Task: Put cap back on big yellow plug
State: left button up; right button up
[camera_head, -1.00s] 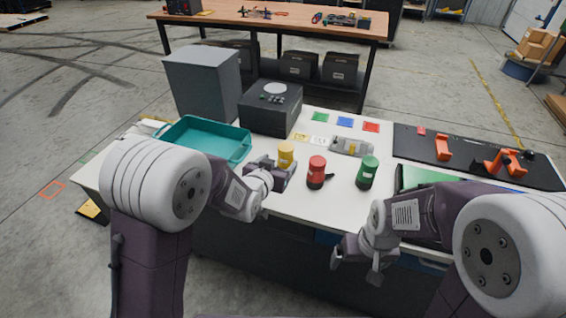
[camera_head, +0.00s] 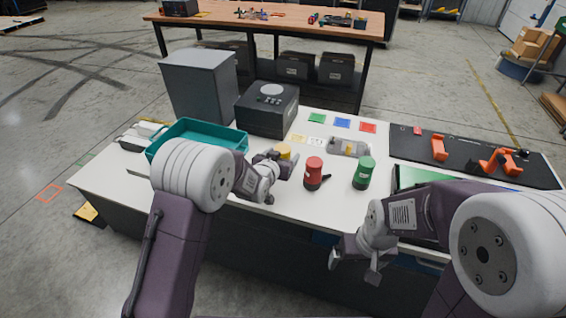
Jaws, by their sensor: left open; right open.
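The big yellow plug (camera_head: 284,151) stands on the white table just beyond my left gripper. Only its upper part shows; the gripper hides its lower part. My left gripper (camera_head: 277,165) is open, with its fingers close to the plug. I cannot tell whether they touch it or reach around it. I cannot make out a separate cap for the yellow plug. My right gripper (camera_head: 356,264) is open and empty, pointing down in front of the table's near edge, away from the plugs.
A red plug (camera_head: 313,170) and a green plug (camera_head: 364,173) stand right of the yellow one. A teal tray (camera_head: 240,147), a dark box (camera_head: 266,112) and a grey cabinet (camera_head: 197,88) stand behind left. A grey device (camera_head: 348,147) and a black mat (camera_head: 460,151) lie farther right.

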pick_arm(q)
jog(key=shift+w+d+f, duration=0.1)
jog(key=shift+w+f, duration=0.05)
jog(key=shift+w, duration=0.1)
jog(key=shift+s, duration=0.1)
jog(key=shift+c, duration=0.3)
grip_shut()
notch_tip(320, 180, up, 10)
jog(key=shift+r+p, duration=0.1)
jog(key=shift+p, duration=0.4)
